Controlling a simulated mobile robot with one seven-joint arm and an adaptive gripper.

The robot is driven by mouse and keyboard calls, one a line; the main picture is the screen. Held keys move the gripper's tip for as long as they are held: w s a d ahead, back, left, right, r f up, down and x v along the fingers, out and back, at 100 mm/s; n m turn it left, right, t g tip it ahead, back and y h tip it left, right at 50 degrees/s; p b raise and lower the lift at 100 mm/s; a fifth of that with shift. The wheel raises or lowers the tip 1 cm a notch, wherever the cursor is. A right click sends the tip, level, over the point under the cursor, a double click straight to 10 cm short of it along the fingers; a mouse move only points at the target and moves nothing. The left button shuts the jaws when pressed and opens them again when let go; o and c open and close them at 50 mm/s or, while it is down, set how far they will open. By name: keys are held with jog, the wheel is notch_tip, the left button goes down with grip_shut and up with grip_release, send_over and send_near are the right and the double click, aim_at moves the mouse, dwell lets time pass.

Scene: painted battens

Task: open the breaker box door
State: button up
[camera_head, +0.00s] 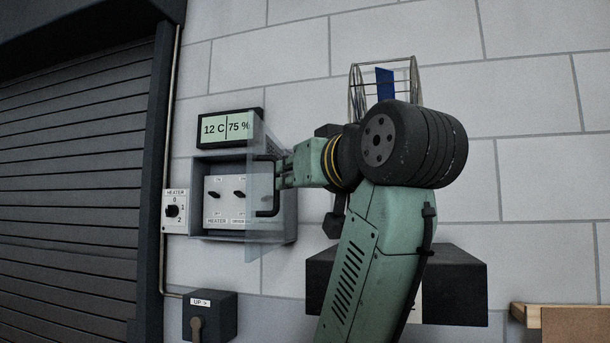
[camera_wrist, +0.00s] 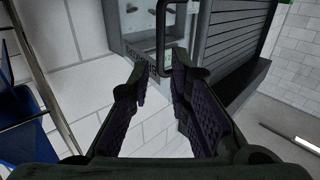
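The grey breaker box (camera_head: 292,222) is on the block wall, with switches visible inside. Its clear door (camera_head: 261,232) appears hinged on the right and stands swung out from the box, with its free edge towards the camera. A black loop handle (camera_head: 267,214) is on the door; it also shows in the wrist view (camera_wrist: 161,30). My gripper (camera_head: 283,171) is beside the handle in the head view. In the wrist view my gripper (camera_wrist: 160,70) has its fingers apart, with the lower end of the handle at or just between the fingertips. I cannot tell whether they touch it.
A display (camera_head: 228,128) is above the box, and a heater dial (camera_head: 174,211) is to its left. A dark switch box (camera_head: 210,316) with a lever is below. A roller shutter (camera_head: 75,180) fills the left.

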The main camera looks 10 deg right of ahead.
jog(key=v, duration=0.3)
jog(key=shift+s+f, duration=0.2)
dwell(0.5)
